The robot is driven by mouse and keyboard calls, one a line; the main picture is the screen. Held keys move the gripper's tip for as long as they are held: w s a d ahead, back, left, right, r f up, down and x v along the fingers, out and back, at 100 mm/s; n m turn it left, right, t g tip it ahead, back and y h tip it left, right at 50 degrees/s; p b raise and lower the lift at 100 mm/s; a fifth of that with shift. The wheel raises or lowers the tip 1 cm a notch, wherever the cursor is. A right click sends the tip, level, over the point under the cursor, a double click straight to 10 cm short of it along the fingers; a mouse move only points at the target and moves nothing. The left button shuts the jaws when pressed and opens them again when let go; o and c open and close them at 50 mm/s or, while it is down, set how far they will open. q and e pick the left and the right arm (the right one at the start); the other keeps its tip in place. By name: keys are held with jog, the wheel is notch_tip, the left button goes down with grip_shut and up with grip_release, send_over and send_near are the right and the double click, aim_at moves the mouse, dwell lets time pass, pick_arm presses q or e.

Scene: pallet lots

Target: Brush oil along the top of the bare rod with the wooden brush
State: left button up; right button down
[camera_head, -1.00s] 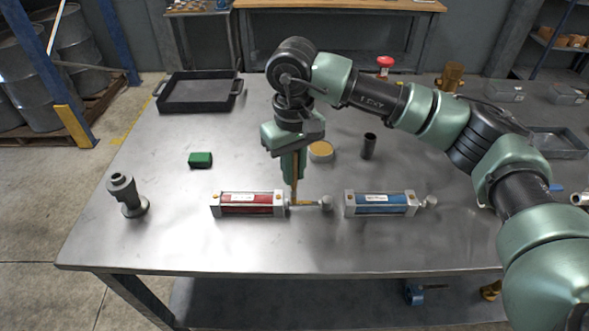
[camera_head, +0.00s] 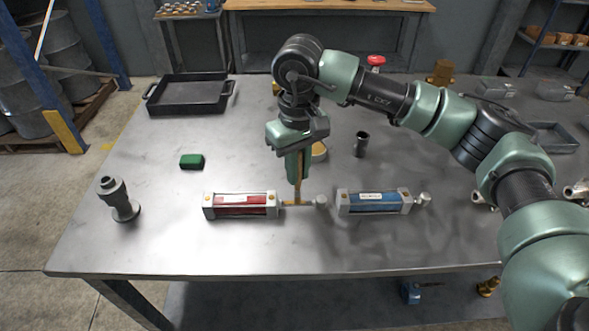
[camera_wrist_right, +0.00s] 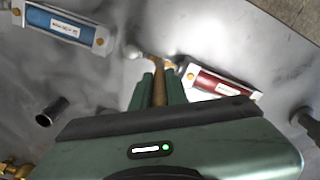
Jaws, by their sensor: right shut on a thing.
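The red cylinder (camera_head: 241,205) lies on the steel table, and its bare rod (camera_head: 309,203) sticks out to the right, ending in a pale knob (camera_head: 321,201). My right gripper (camera_head: 297,176) points down above the rod and is shut on the wooden brush (camera_head: 298,189). The brush is upright, its lower end at the rod about midway between cylinder and knob; bristle contact is too small to tell. In the right wrist view the brush handle (camera_wrist_right: 159,90) sits between the fingers, with the red cylinder (camera_wrist_right: 212,83) beside it. My left gripper is out of view.
A blue cylinder (camera_head: 372,202) lies just right of the knob. A round yellow-topped tin (camera_head: 319,152) and a dark cup (camera_head: 361,144) stand behind. A green block (camera_head: 191,161), grey fitting (camera_head: 119,199) and black tray (camera_head: 188,96) are left. The table's front is clear.

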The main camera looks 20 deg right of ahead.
jog(key=shift+s+d, duration=0.15)
jog(key=shift+d, duration=0.45)
jog(key=shift+r, duration=0.1)
notch_tip(320, 180, up, 7)
jog(key=p, duration=0.3)
dwell(0.3)
dwell(0.4)
jog(key=s+d+f+m, duration=0.2)
jog(key=s+f+m, duration=0.1)
jog(key=s, duration=0.6)
jog(key=shift+s+d+f, duration=0.15)
jog(key=shift+s+f, duration=0.05)
jog(key=shift+f, duration=0.15)
